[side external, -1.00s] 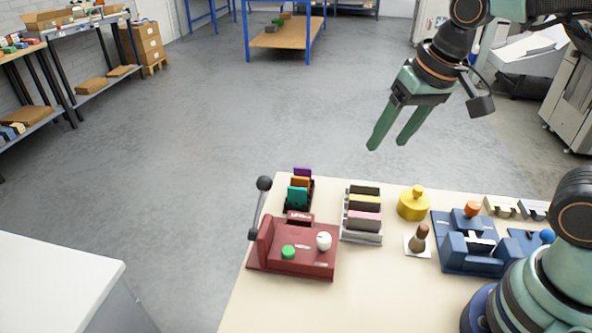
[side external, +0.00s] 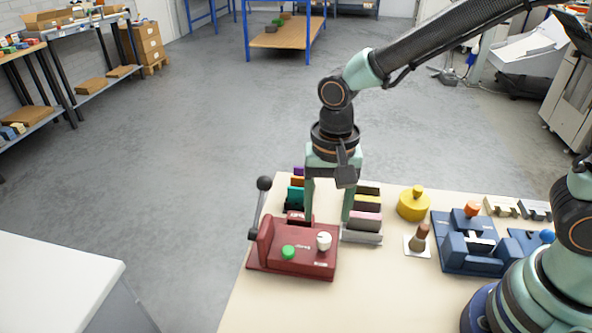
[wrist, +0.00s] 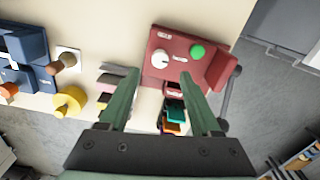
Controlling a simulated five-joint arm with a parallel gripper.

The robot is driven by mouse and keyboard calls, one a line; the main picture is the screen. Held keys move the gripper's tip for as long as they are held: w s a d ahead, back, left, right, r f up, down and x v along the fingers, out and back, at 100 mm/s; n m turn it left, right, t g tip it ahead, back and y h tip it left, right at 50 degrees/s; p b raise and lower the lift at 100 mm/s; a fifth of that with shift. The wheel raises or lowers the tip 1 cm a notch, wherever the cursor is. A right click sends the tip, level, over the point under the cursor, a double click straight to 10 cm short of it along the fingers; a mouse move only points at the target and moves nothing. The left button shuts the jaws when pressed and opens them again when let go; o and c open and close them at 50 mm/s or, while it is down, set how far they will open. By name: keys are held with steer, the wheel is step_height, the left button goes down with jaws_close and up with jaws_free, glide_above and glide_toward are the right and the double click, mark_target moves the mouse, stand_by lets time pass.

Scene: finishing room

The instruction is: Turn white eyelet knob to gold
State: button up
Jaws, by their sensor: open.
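The white knob (side external: 324,241) sits on top of the dark red eyelet press (side external: 290,262), to the right of a green button (side external: 288,252). The white knob also shows in the wrist view (wrist: 160,59), with a dark mark on its edge and small white lettering on the red body beside it. My gripper (side external: 328,222) points down above and behind the press, its two green fingers apart and nothing between them. In the wrist view the knob lies beyond the fingertips, between their lines. The setting that the knob points to is too small to read.
The press's black-knobbed lever (side external: 263,184) rises at its left. Behind stand a rack of coloured pieces (side external: 298,180) and a rack of dark, yellow and pink blocks (side external: 366,215). A yellow round pot (side external: 413,205), a brown-handled stamp (side external: 419,238) and a blue device (side external: 465,250) stand right. The table front is clear.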

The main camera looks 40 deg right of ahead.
mark_target(324, 237)
step_height(324, 237, down, 6)
steer(key=shift+f, duration=0.25)
jaws_close()
